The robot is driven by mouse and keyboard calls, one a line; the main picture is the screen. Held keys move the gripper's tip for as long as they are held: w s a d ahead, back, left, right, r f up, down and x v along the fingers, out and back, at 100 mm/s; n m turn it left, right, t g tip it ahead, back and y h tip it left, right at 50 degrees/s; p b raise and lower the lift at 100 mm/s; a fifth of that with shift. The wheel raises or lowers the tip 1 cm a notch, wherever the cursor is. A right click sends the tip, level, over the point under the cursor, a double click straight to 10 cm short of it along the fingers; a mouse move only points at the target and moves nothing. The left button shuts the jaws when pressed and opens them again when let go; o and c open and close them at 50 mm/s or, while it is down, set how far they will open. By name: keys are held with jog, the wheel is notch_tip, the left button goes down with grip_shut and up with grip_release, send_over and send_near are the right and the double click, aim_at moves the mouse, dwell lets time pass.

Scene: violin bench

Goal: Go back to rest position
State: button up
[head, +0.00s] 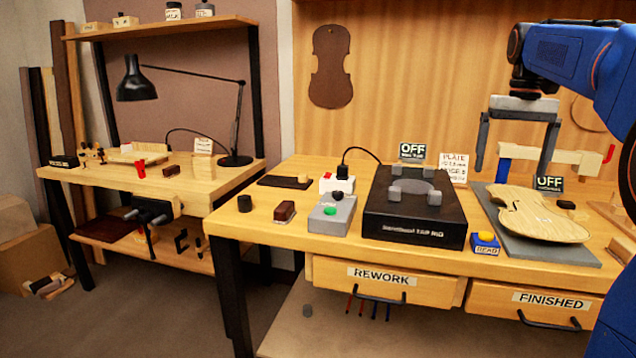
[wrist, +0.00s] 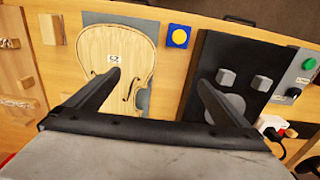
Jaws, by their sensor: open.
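My gripper (head: 516,142) is at the right of the head view, hanging above the back of the bench. Its two dark fingers are spread wide with nothing between them. In the wrist view my gripper (wrist: 160,82) is also open and empty, one finger over the violin plate and the other over the black tap rig. The pale wooden violin plate (head: 538,217) lies flat on a grey mat at the right of the bench, below and apart from my gripper. It also shows in the wrist view (wrist: 125,45).
The black tap rig (head: 415,222) stands left of the plate, with a blue and yellow button (head: 486,243) between them. A control box (head: 332,217) is further left. A wooden bar (head: 560,160) is behind my gripper. Drawers marked REWORK (head: 360,279) and FINISHED (head: 525,301) are shut.

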jog(key=s+a+f+n+t, duration=0.1)
jog(key=s+a+f, duration=0.4)
jog(key=s, duration=0.2)
jog(key=s+a+f+n+t, duration=0.1)
jog(key=s+a+f, duration=0.4)
jog(key=s, duration=0.3)
jog(key=s+a+f+n+t, duration=0.1)
jog(key=s+a+f, duration=0.4)
jog(key=s+f, duration=0.9)
notch_tip(320, 180, down, 4)
jog(key=shift+s+f+t, duration=0.1)
jog(key=shift+s+t, duration=0.25)
jog(key=shift+t, duration=0.55)
jog(key=shift+a, duration=0.1)
